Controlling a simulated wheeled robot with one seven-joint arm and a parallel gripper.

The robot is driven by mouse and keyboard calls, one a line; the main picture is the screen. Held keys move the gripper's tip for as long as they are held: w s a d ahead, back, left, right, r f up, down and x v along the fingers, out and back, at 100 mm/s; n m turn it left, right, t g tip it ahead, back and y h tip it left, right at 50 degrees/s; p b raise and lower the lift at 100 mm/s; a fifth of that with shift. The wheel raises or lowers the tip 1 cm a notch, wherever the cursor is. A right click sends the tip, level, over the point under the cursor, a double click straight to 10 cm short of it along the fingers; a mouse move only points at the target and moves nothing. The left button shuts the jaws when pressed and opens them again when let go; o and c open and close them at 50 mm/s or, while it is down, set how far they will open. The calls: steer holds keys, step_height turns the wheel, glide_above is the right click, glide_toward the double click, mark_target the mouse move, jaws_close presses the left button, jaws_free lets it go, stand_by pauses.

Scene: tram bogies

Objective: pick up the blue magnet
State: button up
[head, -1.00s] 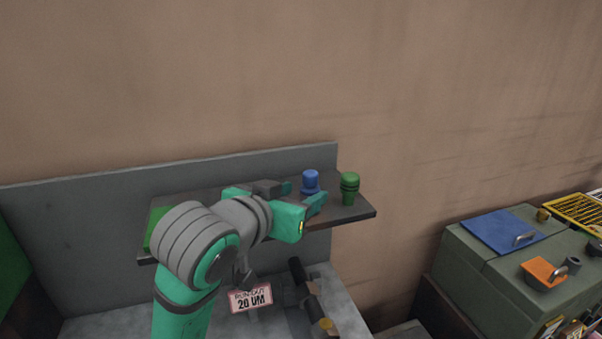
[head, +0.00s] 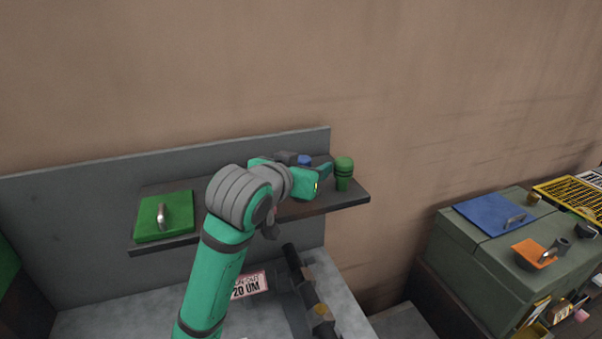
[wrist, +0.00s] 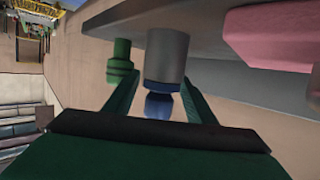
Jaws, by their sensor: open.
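The blue magnet (head: 304,160) stands on the wall shelf, its lower part hidden behind my gripper. My gripper (head: 309,170) is open at the magnet, with a finger showing on its right side. In the wrist view, which shows the shelf upside down, the blue magnet (wrist: 158,106) appears between the two fingers of my gripper (wrist: 160,98). A grey cylinder (wrist: 167,55) overlaps part of the magnet there. I cannot tell whether the fingers touch the magnet.
A green knobbed piece (head: 343,172) stands just right of the magnet, close to a finger. A green plate with a handle (head: 164,217) lies at the shelf's left end. A pink object (wrist: 275,35) shows in the wrist view. A green cabinet (head: 470,262) stands at right.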

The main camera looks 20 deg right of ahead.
steer(key=shift+w+d+f, duration=0.1)
steer(key=shift+w+d, duration=0.1)
steer(key=shift+d, duration=0.2)
steer(key=shift+a, duration=0.1)
steer(key=c, duration=1.2)
steer(key=shift+a, duration=0.1)
steer(key=shift+w, duration=0.1)
